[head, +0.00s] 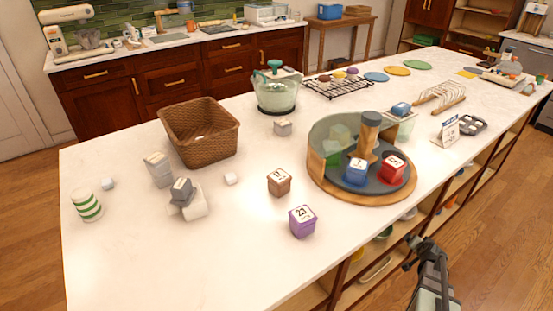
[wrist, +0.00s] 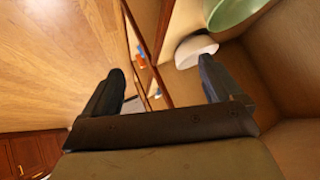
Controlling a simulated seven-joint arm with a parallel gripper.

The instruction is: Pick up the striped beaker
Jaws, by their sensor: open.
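The striped beaker (head: 86,205), green and white, stands upright near the left end of the white countertop in the head view. My gripper (head: 418,255) is at the lower right of the head view, off the counter's front side and far from the beaker. In the wrist view my gripper (wrist: 160,82) has its two dark fingers spread wide with nothing between them. The wrist view looks toward the floor and the shelves under the counter; the beaker does not show there.
A wicker basket (head: 200,140), grey blocks (head: 158,169), a brown cube (head: 279,182) and a purple cube (head: 302,221) stand on the counter (head: 140,260). A round wooden-rimmed tray (head: 345,193) holds more cubes. Open shelves with bowls (wrist: 196,50) lie below. The counter's front left is clear.

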